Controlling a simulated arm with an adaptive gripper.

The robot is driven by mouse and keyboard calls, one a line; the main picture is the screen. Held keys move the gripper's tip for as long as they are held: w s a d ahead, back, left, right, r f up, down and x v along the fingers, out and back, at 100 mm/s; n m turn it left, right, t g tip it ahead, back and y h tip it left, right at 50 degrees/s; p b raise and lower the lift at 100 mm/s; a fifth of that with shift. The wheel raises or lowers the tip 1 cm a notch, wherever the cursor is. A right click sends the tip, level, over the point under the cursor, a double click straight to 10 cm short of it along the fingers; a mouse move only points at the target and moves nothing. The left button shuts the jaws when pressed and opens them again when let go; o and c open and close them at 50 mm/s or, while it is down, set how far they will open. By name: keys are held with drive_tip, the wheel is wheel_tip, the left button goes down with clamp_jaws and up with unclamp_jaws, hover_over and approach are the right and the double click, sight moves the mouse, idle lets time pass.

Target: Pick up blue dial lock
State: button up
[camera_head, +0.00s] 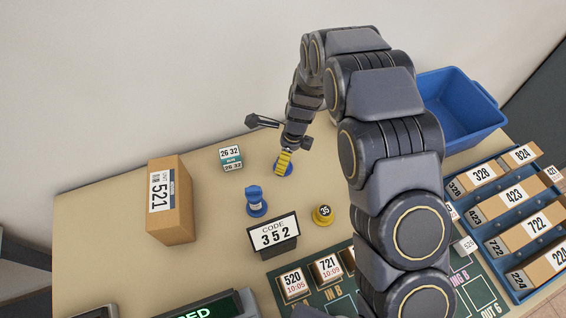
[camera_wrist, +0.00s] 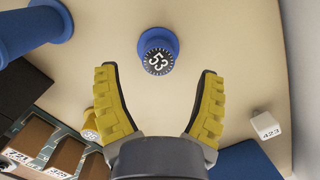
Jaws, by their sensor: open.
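The blue dial lock (camera_wrist: 158,52) has a round blue base and a dark dial reading 53. In the wrist view it sits on the tabletop at the upper middle, ahead of the fingertips and roughly centred between them. My gripper (camera_wrist: 160,85) is open and empty, its yellow ridged fingers apart, not touching the lock. In the head view my gripper (camera_head: 284,161) is above the lock, and only some of the blue base (camera_head: 289,170) shows around the yellow fingers.
A blue upright piece (camera_head: 256,204) stands nearby, with a yellow dial lock (camera_head: 323,213) and a code stand (camera_head: 274,235) reading 352. A small 26 32 block (camera_head: 231,157), carton 521 (camera_head: 171,199) and blue bin (camera_head: 460,108) surround the area. Bare tabletop surrounds the blue dial lock.

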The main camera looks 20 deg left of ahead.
drive_tip(key=f, duration=0.4)
drive_tip(key=shift+s+a, duration=0.2)
drive_tip(key=shift+a, duration=0.2)
drive_tip(key=c, duration=1.2)
